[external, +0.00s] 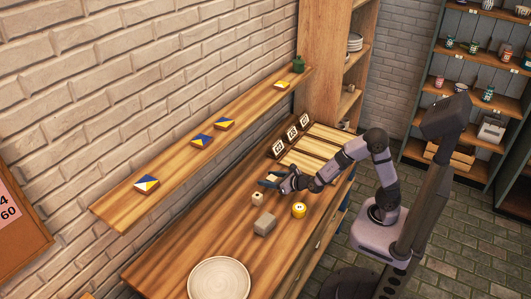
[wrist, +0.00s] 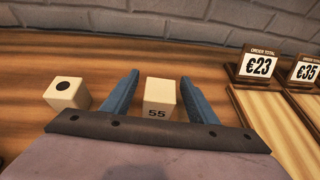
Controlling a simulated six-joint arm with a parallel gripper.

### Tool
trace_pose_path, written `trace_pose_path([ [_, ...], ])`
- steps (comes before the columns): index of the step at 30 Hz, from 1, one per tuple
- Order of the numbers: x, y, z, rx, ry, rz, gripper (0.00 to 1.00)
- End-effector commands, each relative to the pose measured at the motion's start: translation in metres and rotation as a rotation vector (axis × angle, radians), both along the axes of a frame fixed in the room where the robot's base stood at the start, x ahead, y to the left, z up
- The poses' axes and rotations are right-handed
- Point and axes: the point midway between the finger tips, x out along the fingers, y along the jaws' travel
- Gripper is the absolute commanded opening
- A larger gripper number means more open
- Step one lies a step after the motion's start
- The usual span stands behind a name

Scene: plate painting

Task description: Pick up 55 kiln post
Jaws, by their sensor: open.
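The 55 kiln post (wrist: 160,97) is a small pale block with a black 55 on its near face. In the wrist view it stands upright on the wooden bench between the two blue fingers of my gripper (wrist: 158,78). The fingers are open, with a gap visible on each side of the post.
A pale block with a black dot (wrist: 66,92) stands just left of my left finger. A grey block (external: 264,223), a yellow round item (external: 299,210) and a large plate (external: 219,278) are nearer. Price signs (wrist: 255,63) stand at right. A wall shelf (external: 175,165) overhangs behind.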

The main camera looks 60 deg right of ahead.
Motion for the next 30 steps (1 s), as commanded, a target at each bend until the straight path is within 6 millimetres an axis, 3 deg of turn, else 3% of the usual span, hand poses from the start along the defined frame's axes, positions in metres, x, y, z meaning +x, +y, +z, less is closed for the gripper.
trace_pose_path([
  [6,0.018,-0.002,-0.008,0.001,0.001,-0.001,0.53],
  [15,0.021,-0.002,-0.009,0.001,0.000,0.000,0.53],
  [21,0.020,-0.002,-0.008,0.001,0.000,0.000,0.05],
  [30,0.021,-0.002,-0.006,0.002,-0.002,-0.001,0.05],
])
